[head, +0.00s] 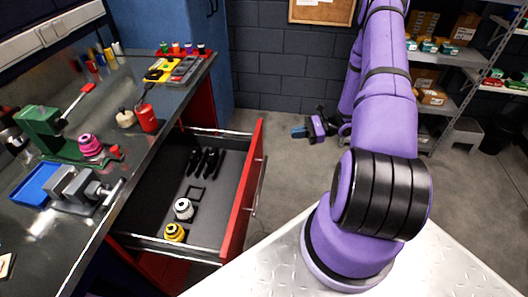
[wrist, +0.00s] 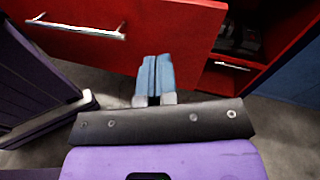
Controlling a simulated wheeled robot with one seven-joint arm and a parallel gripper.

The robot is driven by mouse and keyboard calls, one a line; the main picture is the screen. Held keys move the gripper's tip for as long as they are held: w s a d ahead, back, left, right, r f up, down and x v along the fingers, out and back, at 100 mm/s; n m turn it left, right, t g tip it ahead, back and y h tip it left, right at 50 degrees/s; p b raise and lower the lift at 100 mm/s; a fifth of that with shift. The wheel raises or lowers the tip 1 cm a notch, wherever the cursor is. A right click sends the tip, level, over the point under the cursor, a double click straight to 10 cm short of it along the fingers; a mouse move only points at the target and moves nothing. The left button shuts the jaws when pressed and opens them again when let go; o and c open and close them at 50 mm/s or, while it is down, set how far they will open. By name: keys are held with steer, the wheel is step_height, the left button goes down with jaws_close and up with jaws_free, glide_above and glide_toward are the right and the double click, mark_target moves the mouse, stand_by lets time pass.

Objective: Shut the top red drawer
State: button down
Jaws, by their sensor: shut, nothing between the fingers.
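The top red drawer (head: 243,190) is pulled well out from under the workbench, seen from above in the head view. Its grey tray holds black-handled tools (head: 203,161), a white spool-like part (head: 183,208) and a yellow one (head: 174,232). Its red front (wrist: 180,38) and silver handle (wrist: 75,27) show in the wrist view.
The bench top (head: 118,150) carries a green vise-like tool (head: 48,133), a blue tray (head: 36,185) and a red bottle (head: 146,117). A blue cabinet (head: 207,50) stands behind. Shelves (head: 452,62) are at the right. Grey floor lies open beside the drawer.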

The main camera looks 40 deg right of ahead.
step_height(320, 180, down, 11)
steer(key=s+d+m+t+h, duration=0.1)
steer(key=s+m+t+h, duration=0.15)
steer(key=m+t, duration=0.25)
steer(key=x, duration=1.3)
steer(key=shift+a+r+y, duration=0.35)
steer(key=shift+a+r, duration=0.05)
steer(key=shift+r, duration=0.05)
steer(key=shift+w+a, duration=0.1)
glide_toward(188, 150)
steer(key=w+a+r, duration=0.1)
steer(key=w+a, duration=0.1)
steer(key=w+a+r, duration=0.3)
steer(key=w+a, duration=0.1)
steer(key=shift+w+a+r, duration=0.1)
steer(key=shift+a+r, duration=0.1)
steer(key=shift+r, duration=0.2)
steer(key=shift+w+a, duration=0.4)
steer(key=shift+w, duration=0.05)
steer(key=shift+w+a+r, duration=0.15)
steer(key=shift+r, duration=0.05)
